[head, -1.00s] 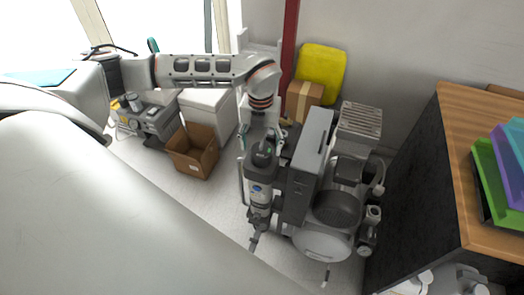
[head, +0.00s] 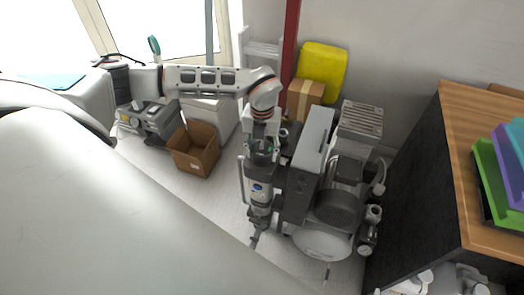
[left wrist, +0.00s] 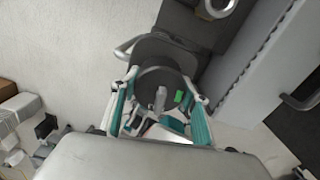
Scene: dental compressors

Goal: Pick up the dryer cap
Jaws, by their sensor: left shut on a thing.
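The dryer cap (head: 262,159) is a dark round cap at the top of the upright dryer (head: 259,196), on the left side of the dental compressor. My left gripper (head: 262,150) comes down from above with its fingers around the cap and is shut on it. In the left wrist view the dark cap (left wrist: 157,82), with a green mark, sits between the teal-lined fingers of my left gripper (left wrist: 158,112). Its near side is partly hidden. The cap appears to be still on the dryer; I cannot tell any gap. My right gripper is not in view.
The compressor's grey housing (head: 307,165) stands close to the right of the dryer, with a round tank (head: 322,241) below. An open cardboard box (head: 194,150) is on the floor to the left. A wooden-topped counter (head: 462,160) stands at the right.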

